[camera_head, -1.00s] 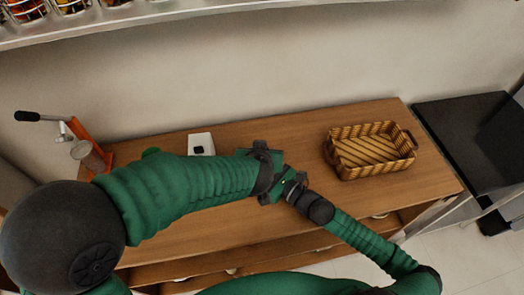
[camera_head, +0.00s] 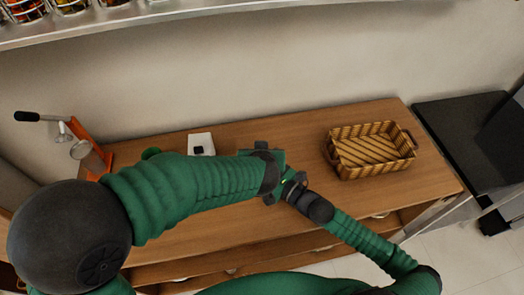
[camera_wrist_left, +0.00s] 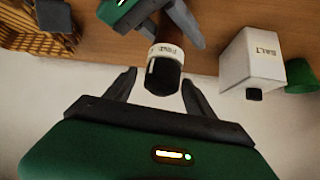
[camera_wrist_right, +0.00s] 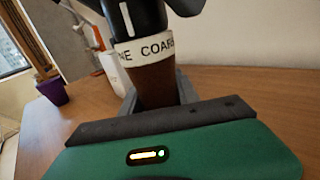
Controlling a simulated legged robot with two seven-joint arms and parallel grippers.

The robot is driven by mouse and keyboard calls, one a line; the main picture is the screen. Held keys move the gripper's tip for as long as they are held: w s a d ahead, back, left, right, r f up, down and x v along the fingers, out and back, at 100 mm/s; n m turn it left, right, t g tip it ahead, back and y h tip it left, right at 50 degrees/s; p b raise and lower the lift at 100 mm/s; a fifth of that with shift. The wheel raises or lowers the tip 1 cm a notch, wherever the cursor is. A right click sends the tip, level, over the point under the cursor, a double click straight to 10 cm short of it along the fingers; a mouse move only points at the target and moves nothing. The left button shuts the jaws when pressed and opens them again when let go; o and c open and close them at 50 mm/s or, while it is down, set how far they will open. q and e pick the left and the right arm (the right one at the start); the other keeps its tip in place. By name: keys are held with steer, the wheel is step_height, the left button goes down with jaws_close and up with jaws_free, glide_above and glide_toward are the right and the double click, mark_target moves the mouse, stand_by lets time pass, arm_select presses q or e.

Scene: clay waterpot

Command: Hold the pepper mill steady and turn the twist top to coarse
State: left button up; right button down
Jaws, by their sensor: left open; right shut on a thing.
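The pepper mill has a brown body (camera_wrist_right: 155,85), a white lettered band (camera_wrist_right: 144,50) and a black twist top (camera_wrist_right: 140,18). My right gripper (camera_wrist_right: 157,90) is shut on the brown body, below the band. "COARSE" lettering, partly cut off, shows on the band in the right wrist view; "FINE" shows in the left wrist view. My left gripper (camera_wrist_left: 160,85) is open, with its fingers on either side of the black top (camera_wrist_left: 163,76) and apart from it. In the head view my arms and grippers hide the mill.
A white salt box (camera_head: 201,145) stands at the back of the wooden counter (camera_head: 425,175), beside a green object (camera_head: 151,153). A wicker basket (camera_head: 370,150) stands to the right. An orange press (camera_head: 94,150) stands at the left end. The counter right of the basket is clear.

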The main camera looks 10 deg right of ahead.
arm_select(q)
steer(key=v, duration=1.2)
steer(key=shift+w+d+f, duration=0.1)
steer(key=shift+w, duration=0.05)
